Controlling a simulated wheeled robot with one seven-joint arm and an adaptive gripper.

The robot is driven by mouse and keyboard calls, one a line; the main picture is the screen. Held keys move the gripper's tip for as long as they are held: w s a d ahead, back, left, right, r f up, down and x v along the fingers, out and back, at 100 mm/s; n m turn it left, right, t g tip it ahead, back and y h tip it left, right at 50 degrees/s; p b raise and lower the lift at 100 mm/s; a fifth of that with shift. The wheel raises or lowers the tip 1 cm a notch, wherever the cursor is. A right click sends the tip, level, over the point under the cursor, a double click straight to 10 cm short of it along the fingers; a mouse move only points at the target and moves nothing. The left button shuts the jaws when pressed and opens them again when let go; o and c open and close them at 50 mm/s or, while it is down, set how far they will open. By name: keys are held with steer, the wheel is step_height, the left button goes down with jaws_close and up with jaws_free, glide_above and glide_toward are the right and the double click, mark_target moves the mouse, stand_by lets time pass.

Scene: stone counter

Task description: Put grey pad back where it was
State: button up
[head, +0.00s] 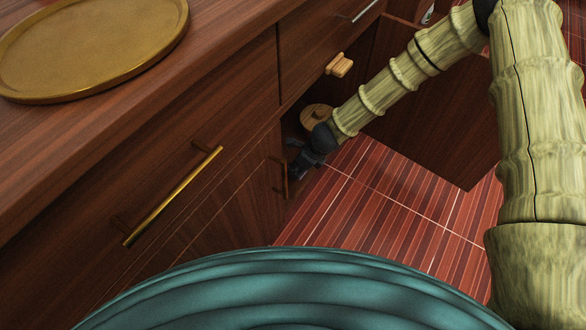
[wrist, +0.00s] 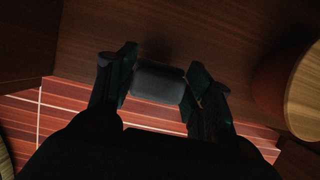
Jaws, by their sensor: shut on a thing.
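The grey pad (wrist: 159,82) shows in the wrist view as a small dark rounded block. It sits between the two fingers of my gripper (wrist: 160,88), which is shut on it. In the head view my gripper (head: 304,160) is low at the opening of a cabinet under the counter, at the end of my bamboo-textured arm. The pad cannot be made out in the head view. The wrist view is dark, and I cannot tell whether the pad touches the wooden surface beyond it.
A round wooden object (head: 317,117) is in the cabinet close beside my gripper, at the right edge of the wrist view (wrist: 304,92). An open cabinet door (head: 440,125) stands to the right. A brass tray (head: 95,45) lies on the counter. The red tiled floor (head: 370,205) is clear.

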steer(key=shift+w+a+f+b, duration=0.2)
steer(key=shift+w+a+b, duration=0.25)
steer(key=shift+w+a, duration=0.65)
steer(key=shift+w+f+b, duration=0.1)
steer(key=shift+f+b, duration=1.25)
steer(key=shift+f, duration=0.35)
steer(key=shift+f, duration=0.1)
steer(key=o, duration=1)
steer(key=p+v, duration=0.5)
steer(key=v, duration=0.7)
steer(key=shift+p, duration=0.4)
